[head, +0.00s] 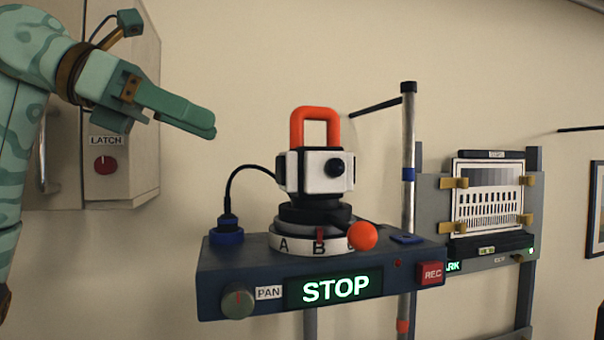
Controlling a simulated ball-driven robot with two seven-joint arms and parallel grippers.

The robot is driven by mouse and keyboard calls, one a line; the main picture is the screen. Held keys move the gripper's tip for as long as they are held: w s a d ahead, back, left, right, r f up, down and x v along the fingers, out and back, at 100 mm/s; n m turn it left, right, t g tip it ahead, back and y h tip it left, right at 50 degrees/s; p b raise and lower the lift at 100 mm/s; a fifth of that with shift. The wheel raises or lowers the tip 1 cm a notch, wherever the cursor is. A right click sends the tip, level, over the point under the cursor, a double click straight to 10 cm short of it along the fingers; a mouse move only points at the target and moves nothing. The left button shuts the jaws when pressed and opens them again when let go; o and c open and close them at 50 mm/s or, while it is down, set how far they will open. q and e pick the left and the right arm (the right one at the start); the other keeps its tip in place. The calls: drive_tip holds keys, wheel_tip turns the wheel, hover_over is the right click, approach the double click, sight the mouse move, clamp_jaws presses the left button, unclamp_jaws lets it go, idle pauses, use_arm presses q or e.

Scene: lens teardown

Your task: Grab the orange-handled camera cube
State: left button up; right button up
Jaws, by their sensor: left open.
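The camera cube (315,170) is white and black with a dark lens on its front face and an orange handle (316,112) arched over its top. It sits upright on a black mount above a white dial ring (318,243) lettered A, B and another partly hidden letter. My left gripper (212,126) is green, open and empty. It is up and to the left of the cube, level with the handle and clearly apart from it. My right gripper is not in view.
The dark blue pan base (215,275) bears a STOP display (335,288), a PAN knob (237,303), a red REC button (431,274) and an orange ball (362,236). A black cable (228,185) loops left of the cube. A pole (408,150) and chart stand (432,205) are right; a LATCH cabinet (140,175) is left.

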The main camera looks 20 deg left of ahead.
sight(283, 154)
use_arm(q)
drive_tip(key=d, duration=0.2)
drive_tip(key=w+d+f, duration=0.1)
drive_tip(key=d, duration=0.2)
drive_tip(key=shift+w+d+f, duration=0.2)
drive_tip(key=shift+d+f, duration=0.2)
drive_tip(key=w+d, duration=0.1)
drive_tip(key=w+f, duration=0.1)
drive_tip(key=w+d+f, duration=0.1)
drive_tip(key=shift+w+d+p, duration=0.25)
drive_tip(key=shift+d+p, duration=0.1)
drive_tip(key=shift+p, duration=0.05)
drive_tip(key=shift+d, duration=0.15)
drive_tip(key=shift+w+d, duration=0.1)
drive_tip(key=shift+d, duration=0.2)
drive_tip(key=p+x, duration=0.2)
drive_tip(key=x, duration=0.2)
drive_tip(key=shift+w+r, duration=0.1)
drive_tip(key=shift+w+d+f, duration=0.2)
drive_tip(key=shift+w, duration=0.15)
drive_tip(key=shift+s+a, duration=0.1)
drive_tip(key=shift+s, duration=0.1)
drive_tip(key=c, duration=1.3)
drive_tip(key=shift+c, duration=0.7)
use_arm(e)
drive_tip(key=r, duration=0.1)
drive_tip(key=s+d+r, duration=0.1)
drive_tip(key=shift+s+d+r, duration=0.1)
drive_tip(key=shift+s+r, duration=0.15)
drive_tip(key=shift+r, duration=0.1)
